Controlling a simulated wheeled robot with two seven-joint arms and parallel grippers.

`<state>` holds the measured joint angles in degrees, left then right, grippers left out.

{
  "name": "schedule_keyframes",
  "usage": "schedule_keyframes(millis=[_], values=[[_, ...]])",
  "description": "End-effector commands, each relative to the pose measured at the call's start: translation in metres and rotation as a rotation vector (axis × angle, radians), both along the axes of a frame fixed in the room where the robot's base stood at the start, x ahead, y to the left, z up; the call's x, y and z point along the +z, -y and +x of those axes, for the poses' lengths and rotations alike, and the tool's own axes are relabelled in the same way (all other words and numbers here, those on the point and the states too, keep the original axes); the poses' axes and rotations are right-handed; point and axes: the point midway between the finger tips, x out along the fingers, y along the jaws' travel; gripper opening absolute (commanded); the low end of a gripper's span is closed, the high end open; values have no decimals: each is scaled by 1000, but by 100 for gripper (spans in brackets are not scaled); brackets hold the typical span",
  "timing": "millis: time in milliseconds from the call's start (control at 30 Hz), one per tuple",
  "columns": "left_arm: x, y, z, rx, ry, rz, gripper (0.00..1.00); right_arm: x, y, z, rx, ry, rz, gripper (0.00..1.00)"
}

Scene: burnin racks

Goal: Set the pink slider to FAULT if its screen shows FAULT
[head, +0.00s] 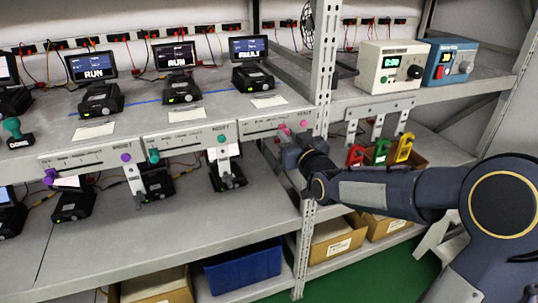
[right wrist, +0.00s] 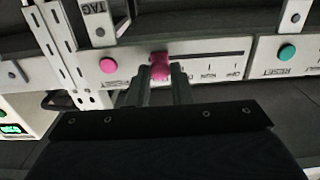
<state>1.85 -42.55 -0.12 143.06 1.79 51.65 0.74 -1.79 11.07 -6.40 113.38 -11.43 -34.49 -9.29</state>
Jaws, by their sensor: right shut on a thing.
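The pink slider knob (right wrist: 159,66) stands at the button-side end of its dark slot in the right wrist view. In the head view the pink slider (head: 284,130) shows at the right part of the rightmost front panel (head: 262,127). The screen (head: 249,48) on the shelf above that panel reads FAULT. My right gripper (right wrist: 160,84) has its two fingers closed around the pink knob; in the head view my right gripper (head: 289,149) reaches the panel from below right. The label at the knob's position is hidden by the fingers. My left gripper is not in view.
A pink button (right wrist: 107,66) sits close beside the knob. Other panels carry a purple slider (head: 50,176) and a teal slider (head: 153,155). Two other screens (head: 91,66) (head: 174,56) read RUN. A rack post (head: 322,75) and coloured hanging clips (head: 381,150) are near my right arm.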

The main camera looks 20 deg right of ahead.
Motion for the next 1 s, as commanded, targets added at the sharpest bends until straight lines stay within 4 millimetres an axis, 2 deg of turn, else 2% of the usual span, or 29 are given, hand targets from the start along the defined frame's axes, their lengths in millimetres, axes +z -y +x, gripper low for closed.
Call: schedule_keyframes(millis=[67, 400, 433, 600, 867, 1000], values=[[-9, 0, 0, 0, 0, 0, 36, -2, 8, 0, -3, 2, -3, 0], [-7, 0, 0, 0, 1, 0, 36, 2, 13, 0, -7, 0, -2, 0], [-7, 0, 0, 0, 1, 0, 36, 2, 13, 0, -7, 0, -2, 21], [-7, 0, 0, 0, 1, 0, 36, 2, 13, 0, -7, 0, -2, 41], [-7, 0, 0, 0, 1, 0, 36, 1, 11, -1, -3, -2, -2, 41], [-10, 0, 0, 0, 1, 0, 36, 1, 12, -12, -3, 0, -2, 41]])
